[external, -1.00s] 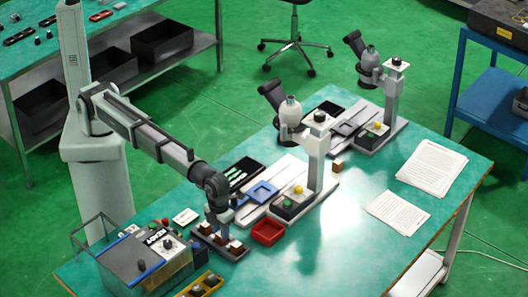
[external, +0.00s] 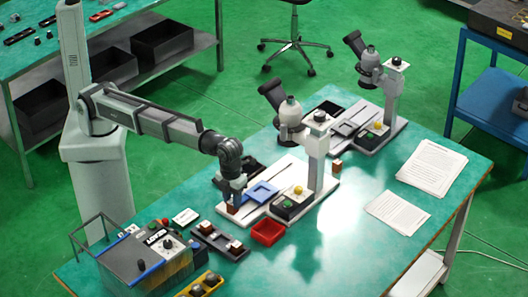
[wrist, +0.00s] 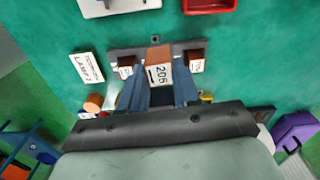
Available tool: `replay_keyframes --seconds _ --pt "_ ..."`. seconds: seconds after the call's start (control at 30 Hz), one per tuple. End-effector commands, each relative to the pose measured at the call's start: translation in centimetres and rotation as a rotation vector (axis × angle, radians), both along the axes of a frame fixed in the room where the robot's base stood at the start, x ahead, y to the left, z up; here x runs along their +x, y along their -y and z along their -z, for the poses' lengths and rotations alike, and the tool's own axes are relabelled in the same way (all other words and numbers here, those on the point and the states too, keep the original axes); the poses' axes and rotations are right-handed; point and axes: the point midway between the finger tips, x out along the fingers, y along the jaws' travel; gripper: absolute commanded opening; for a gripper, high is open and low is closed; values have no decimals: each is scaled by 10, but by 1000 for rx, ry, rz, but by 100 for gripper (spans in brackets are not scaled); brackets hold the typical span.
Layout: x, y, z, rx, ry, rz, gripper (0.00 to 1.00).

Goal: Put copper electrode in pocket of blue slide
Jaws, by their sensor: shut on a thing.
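My gripper (external: 236,187) is shut on a copper electrode (external: 232,208). In the wrist view the electrode (wrist: 160,54) shows its brown copper part and a white label reading 206 between my blue-grey fingers (wrist: 162,88). In the external view the electrode is held just left of the blue slide (external: 263,191), near the left edge of the white base plate. The blue slide is a flat block with a recessed pocket. The slide is not clearly seen in the wrist view. I cannot tell how high the electrode is above the table.
The dark rack (external: 219,242) holds other labelled electrodes. A red bin (external: 268,232) stands right of it. A microscope (external: 319,150) rises right of the slide. A control box (external: 148,262) and a yellow tray (external: 201,286) are at the front. The table's right front is clear.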

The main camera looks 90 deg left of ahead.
Motion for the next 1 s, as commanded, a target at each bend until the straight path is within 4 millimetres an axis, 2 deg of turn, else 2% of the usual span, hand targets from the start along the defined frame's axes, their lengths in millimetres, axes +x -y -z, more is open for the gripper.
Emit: replay_keyframes --seconds 0.03,0.2,0.3,0.5,0.67,0.77,1.0 --pt "16 -13 -6 -1 2 -26 0" --pt "57 -56 -28 -1 2 -103 0" --pt "78 -80 -41 -2 2 -144 0" --pt "106 -121 -63 -1 2 -208 0" --pt "122 -152 -81 -1 2 -295 0" --pt "127 -168 -93 -2 3 -404 0" --pt "122 -176 -103 0 1 -666 0"
